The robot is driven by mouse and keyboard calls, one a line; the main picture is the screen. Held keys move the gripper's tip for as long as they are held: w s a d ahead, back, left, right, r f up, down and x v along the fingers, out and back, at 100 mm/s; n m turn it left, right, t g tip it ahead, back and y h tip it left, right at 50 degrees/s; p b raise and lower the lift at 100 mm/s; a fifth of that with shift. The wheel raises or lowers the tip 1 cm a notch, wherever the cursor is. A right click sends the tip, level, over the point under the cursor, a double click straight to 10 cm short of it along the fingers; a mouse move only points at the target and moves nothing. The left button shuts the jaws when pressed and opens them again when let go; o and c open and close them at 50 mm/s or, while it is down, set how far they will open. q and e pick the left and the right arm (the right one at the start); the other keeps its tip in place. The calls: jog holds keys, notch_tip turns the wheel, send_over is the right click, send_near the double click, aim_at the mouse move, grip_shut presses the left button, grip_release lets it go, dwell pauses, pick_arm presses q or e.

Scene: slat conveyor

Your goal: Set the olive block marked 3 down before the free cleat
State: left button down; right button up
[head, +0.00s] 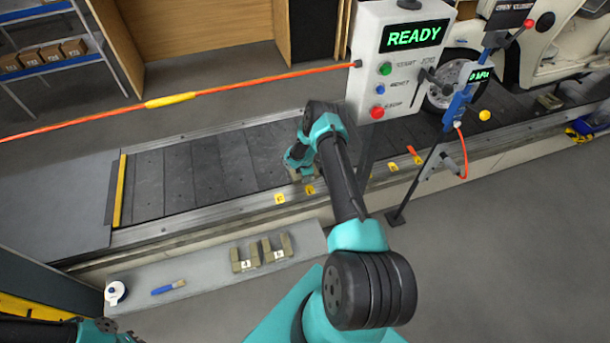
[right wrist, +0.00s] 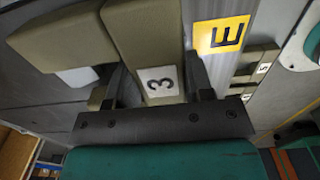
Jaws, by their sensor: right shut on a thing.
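My right gripper (head: 300,162) is low over the dark slats near the conveyor's front rail in the head view. In the right wrist view (right wrist: 160,78), its fingers are shut on the olive block marked 3 (right wrist: 144,28), whose white number plate lies between them. The head view mostly hides this block behind the gripper, and I cannot tell if it touches the slats. A yellow plate with the letter E (right wrist: 222,36) lies beside the block in the wrist view. I cannot clearly pick out the free cleat. My left gripper is not in view.
Two more olive blocks (head: 244,258) stand on the grey ledge before the conveyor, with a blue marker (head: 168,287) and a tape roll (head: 116,293). A control post reading READY (head: 412,37) stands behind my arm. Slats to the left are bare.

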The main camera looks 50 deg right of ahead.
jog(key=shift+f, duration=0.5)
dwell(0.7)
jog(key=o, duration=1.3)
jog(key=shift+c, duration=0.2)
jog(key=shift+r, duration=3.7)
jog(key=shift+a, duration=0.1)
